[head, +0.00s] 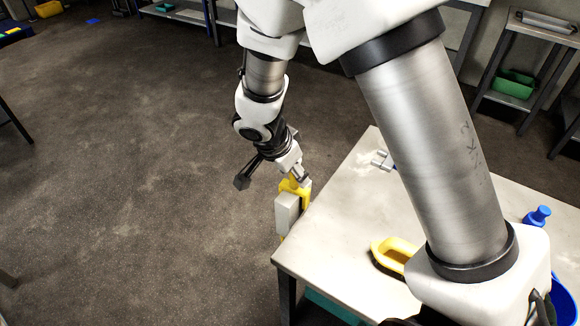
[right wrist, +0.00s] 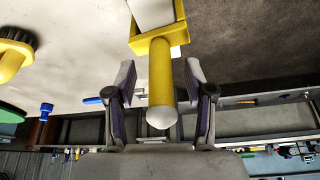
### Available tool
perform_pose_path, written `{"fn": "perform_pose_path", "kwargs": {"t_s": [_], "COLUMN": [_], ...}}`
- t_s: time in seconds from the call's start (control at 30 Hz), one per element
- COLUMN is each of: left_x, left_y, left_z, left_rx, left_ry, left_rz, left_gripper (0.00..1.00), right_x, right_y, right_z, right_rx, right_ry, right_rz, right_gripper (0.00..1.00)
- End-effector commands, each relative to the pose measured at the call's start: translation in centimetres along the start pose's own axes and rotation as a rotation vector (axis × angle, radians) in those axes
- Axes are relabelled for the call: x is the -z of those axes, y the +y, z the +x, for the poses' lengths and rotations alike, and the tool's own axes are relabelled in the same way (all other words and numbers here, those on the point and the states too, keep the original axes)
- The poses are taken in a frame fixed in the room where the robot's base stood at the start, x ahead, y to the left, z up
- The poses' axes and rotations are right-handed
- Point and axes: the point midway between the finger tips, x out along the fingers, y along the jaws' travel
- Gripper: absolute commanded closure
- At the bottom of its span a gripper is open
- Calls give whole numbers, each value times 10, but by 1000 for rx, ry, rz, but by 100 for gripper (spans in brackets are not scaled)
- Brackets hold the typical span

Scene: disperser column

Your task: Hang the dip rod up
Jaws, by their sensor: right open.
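My right gripper (head: 298,174) is open at the near-left corner of the table in the head view. In the right wrist view, a yellow handle with a rounded pale end (right wrist: 160,75) lies between the open fingers of my right gripper (right wrist: 160,88), with a gap on each side. The handle joins a yellow frame around a white block (right wrist: 152,12). In the head view this white block (head: 287,212) is beside the table edge, below the gripper. I cannot tell for certain which thing is the dip rod. My left gripper is not in view.
The pale table (head: 345,215) bears a yellow brush (head: 388,246), a small metal piece (head: 382,160) and a blue bottle (head: 538,215). A blue container (head: 566,304) is at lower right. A shelf rack (head: 520,60) stands at the back right.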

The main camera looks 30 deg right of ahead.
Motion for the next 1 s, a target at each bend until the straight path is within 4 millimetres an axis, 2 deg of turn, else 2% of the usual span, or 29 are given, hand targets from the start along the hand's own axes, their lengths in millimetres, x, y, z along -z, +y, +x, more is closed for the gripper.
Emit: {"fn": "perform_pose_path", "kwargs": {"t_s": [0.17,0.4,0.53,0.7,1.0], "left_x": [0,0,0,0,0], "left_y": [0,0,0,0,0], "left_z": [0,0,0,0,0], "left_rx": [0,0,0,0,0], "left_ry": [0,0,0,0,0], "left_rz": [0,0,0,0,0], "left_gripper": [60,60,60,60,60], "right_x": [1,1,1,0,0], "right_y": [-1,-1,-1,0,0], "right_z": [-24,-86,-110,-120,-119], "right_rx": [6,7,5,2,1], "right_ry": [4,4,3,1,0], "right_rz": [3,3,1,0,0], "right_gripper": [47,47,47,47,47]}}
